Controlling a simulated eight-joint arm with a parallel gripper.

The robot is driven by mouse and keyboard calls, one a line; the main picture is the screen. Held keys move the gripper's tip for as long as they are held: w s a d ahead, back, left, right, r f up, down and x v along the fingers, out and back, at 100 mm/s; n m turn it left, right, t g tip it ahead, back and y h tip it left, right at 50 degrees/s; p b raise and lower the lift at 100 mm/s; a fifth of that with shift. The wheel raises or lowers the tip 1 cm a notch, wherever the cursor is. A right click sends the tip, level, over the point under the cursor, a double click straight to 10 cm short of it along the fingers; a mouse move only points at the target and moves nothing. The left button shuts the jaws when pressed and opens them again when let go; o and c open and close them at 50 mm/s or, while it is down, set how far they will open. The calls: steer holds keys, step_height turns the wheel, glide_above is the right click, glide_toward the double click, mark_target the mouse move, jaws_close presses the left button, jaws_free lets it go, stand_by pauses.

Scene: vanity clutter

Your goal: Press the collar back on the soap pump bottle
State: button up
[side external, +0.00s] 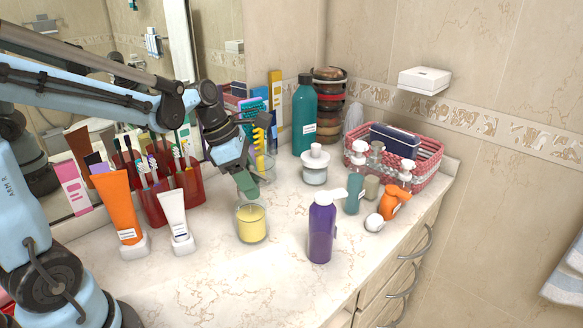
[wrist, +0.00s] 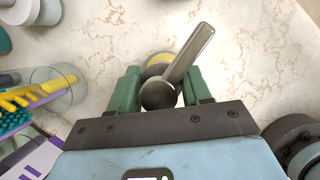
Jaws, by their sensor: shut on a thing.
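In the side view my gripper (side external: 246,186) hangs just above and behind the yellow candle glass (side external: 252,223), and the held thing is hidden there. I cannot tell which is the soap pump bottle, or see a loose collar.
A pink basket (side external: 430,160) with bottles stands at the back right. A white-lidded jar (side external: 315,168) and tall teal bottle (side external: 304,118) are behind. Orange (side external: 118,207) and white (side external: 175,218) tubes stand left. The counter's front middle is clear.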

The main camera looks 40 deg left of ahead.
steer(key=shift+f, duration=0.75)
stand_by(1.3)
steer(key=o, duration=1.1)
steer(key=shift+c, duration=0.4)
steer(key=shift+r, duration=0.15)
steer(key=shift+r, duration=1.35)
steer(key=shift+r, duration=3.5)
steer(key=shift+s, duration=0.1)
